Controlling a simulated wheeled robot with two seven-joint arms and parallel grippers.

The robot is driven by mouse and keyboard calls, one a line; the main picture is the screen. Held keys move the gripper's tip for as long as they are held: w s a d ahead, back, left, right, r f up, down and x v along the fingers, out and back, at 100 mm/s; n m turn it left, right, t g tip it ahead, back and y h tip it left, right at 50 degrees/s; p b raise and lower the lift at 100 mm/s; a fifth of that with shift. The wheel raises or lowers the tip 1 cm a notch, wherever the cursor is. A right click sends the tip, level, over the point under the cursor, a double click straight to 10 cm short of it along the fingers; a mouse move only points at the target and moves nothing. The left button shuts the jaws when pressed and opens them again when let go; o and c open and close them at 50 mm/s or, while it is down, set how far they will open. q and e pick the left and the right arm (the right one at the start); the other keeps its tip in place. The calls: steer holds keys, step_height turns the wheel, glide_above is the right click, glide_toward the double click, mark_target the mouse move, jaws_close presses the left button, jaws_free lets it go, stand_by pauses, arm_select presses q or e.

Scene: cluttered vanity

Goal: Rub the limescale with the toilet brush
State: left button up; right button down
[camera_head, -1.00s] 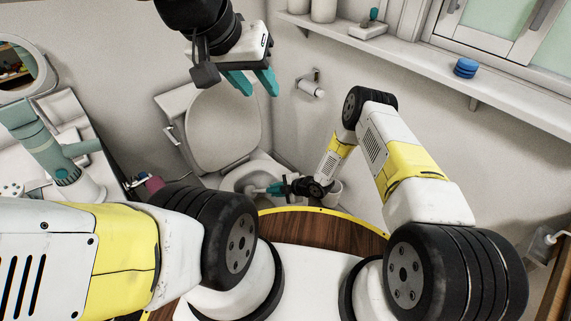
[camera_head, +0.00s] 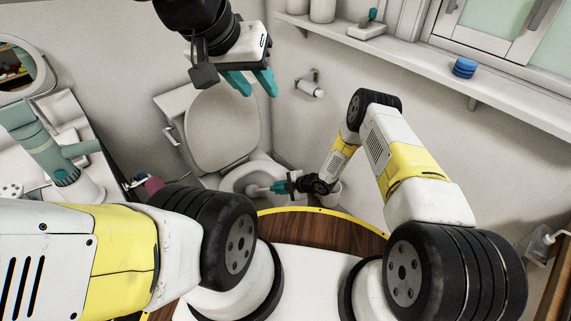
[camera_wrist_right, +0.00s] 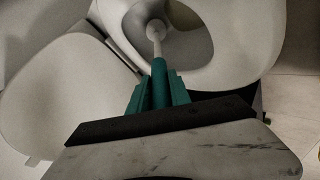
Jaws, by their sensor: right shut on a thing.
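The toilet (camera_head: 222,128) stands against the back wall with its lid up. My right gripper (camera_head: 284,187) is at the right side of the bowl, shut on the toilet brush (camera_head: 258,190). In the right wrist view, the brush's teal handle (camera_wrist_right: 159,75) is between the teal fingers (camera_wrist_right: 160,92). Its white shaft points into the bowl (camera_wrist_right: 245,45), with the brush end inside. I cannot tell whether it touches the bowl's surface, and I cannot make out the limescale clearly. My left gripper (camera_head: 251,83) is open and empty, high in front of the raised lid.
A toilet roll holder (camera_head: 310,86) is on the wall right of the toilet. A shelf (camera_head: 420,67) with a blue stack (camera_head: 465,68) runs along the right wall. A washbasin and round mirror (camera_head: 22,68) are at the left. A whitish container (camera_head: 335,192) is beside my right wrist.

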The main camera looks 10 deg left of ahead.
steer(key=shift+w+r, duration=0.2)
steer(key=shift+w, duration=0.05)
steer(key=shift+s+d+r, duration=0.4)
steer(key=shift+d+r, duration=0.05)
steer(key=shift+r, duration=0.8)
steer(key=shift+s+d+r, duration=0.35)
steer(key=shift+d+r, duration=0.1)
steer(key=shift+r, duration=0.75)
steer(key=shift+s+d+r, duration=0.4)
steer(key=shift+d+r, duration=0.05)
steer(key=shift+r, duration=0.8)
step_height(320, 180, up, 7)
steer(key=s+d, duration=0.1)
steer(key=shift+s+d, duration=0.15)
steer(key=shift+d, duration=0.15)
steer(key=shift+r, duration=0.15)
